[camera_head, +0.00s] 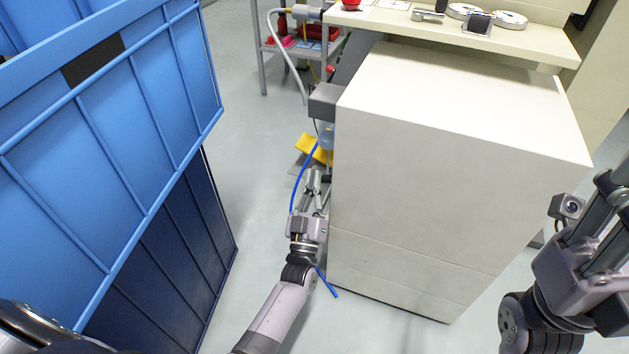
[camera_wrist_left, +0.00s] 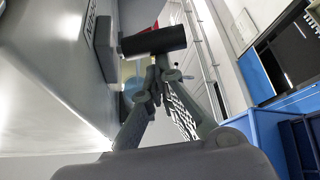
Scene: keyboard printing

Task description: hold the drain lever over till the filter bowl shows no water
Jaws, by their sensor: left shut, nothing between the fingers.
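My left gripper (camera_head: 316,180) is beside the left side of the pale cabinet, just below the bluish filter bowl (camera_head: 327,135). Its fingers (camera_wrist_left: 161,74) are shut and empty in the left wrist view, close in front of the bowl (camera_wrist_left: 133,84), which they partly cover. The water level inside cannot be made out. A dark cylinder (camera_wrist_left: 153,40) lies just above the fingertips. A small thin bar (camera_wrist_left: 184,77) shows by the fingertips; I cannot tell whether it is the drain lever or touches them. My right gripper (camera_head: 608,205) is at the right edge, partly cut off.
The pale cabinet (camera_head: 440,170) stands close right of my left arm. A blue crate-like wall (camera_head: 110,130) stands to the left, with bare floor between. A blue hose (camera_head: 297,185) hangs by the gripper. A yellow object (camera_head: 310,146) lies behind it.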

